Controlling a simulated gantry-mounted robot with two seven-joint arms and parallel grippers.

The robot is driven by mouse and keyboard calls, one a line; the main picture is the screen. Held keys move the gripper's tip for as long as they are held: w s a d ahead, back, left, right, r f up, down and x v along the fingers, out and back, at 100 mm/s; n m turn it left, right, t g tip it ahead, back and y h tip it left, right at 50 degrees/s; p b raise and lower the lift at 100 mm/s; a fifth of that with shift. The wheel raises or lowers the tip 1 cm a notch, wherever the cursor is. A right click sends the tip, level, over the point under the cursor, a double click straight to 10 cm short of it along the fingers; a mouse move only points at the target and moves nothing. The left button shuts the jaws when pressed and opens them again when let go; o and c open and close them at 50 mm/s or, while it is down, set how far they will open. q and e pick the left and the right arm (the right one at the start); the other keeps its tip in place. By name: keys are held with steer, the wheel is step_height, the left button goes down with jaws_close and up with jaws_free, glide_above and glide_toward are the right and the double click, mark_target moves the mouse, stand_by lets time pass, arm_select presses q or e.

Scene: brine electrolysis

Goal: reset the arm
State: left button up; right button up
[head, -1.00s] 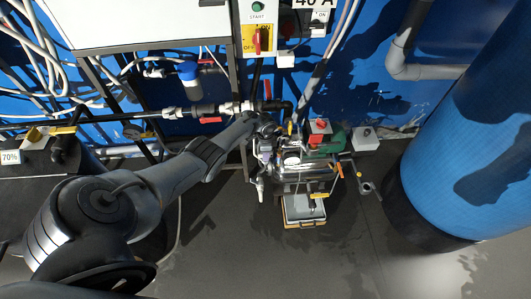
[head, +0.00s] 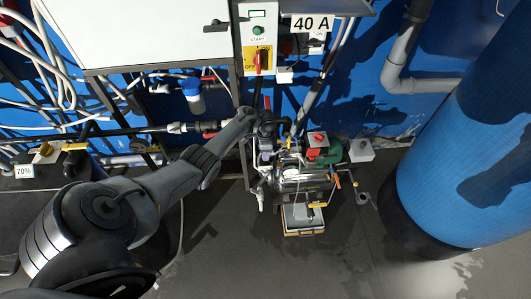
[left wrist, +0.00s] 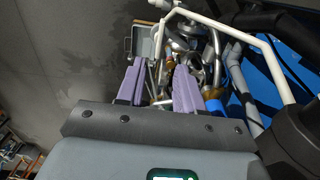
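My left arm comes in from the left of the head view and reaches the pump assembly. My left gripper (head: 265,157) is small there, at the left side of the shiny metal pump (head: 302,178), and partly hidden by its own wrist. In the left wrist view its two purple fingers (left wrist: 159,67) stand apart, with pipes and fittings visible behind the gap. I see nothing held between them. I cannot tell whether the fingers touch any fitting. My right gripper is in neither view.
A white control box (head: 257,38) with a red switch and a "40 A" sign (head: 309,23) are above. A large blue tank (head: 470,150) stands at right. Pipes and hoses run along the blue wall. The dark floor (head: 225,250) in front is mostly clear.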

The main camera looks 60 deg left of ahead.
arm_select(q)
steer(key=s+d+f+m+g, duration=0.1)
steer(key=s+d+f+g, duration=0.1)
steer(key=s+d+f, duration=0.5)
steer(key=s+d+f+m+g, duration=0.1)
steer(key=s+d+f, duration=0.1)
steer(key=s+f, duration=0.85)
steer(key=s+d+r+t+y, duration=0.1)
steer(key=s+d+r, duration=0.3)
steer(key=d, duration=0.5)
steer(key=s+d+r+t, duration=0.1)
steer(key=s+d+r, duration=0.35)
steer(key=d, duration=0.45)
steer(key=w+d+r+n+t, duration=0.25)
steer(key=d+r, duration=0.45)
steer(key=r, duration=0.4)
step_height(320, 180, up, 38)
steer(key=w+d+n+t+h+p, duration=0.1)
steer(key=w+n+t+p, duration=0.1)
steer(key=p, duration=2.3)
steer(key=shift+w+f+n+p, duration=0.15)
steer(key=shift+f+n+p, duration=0.15)
steer(key=shift+n, duration=0.15)
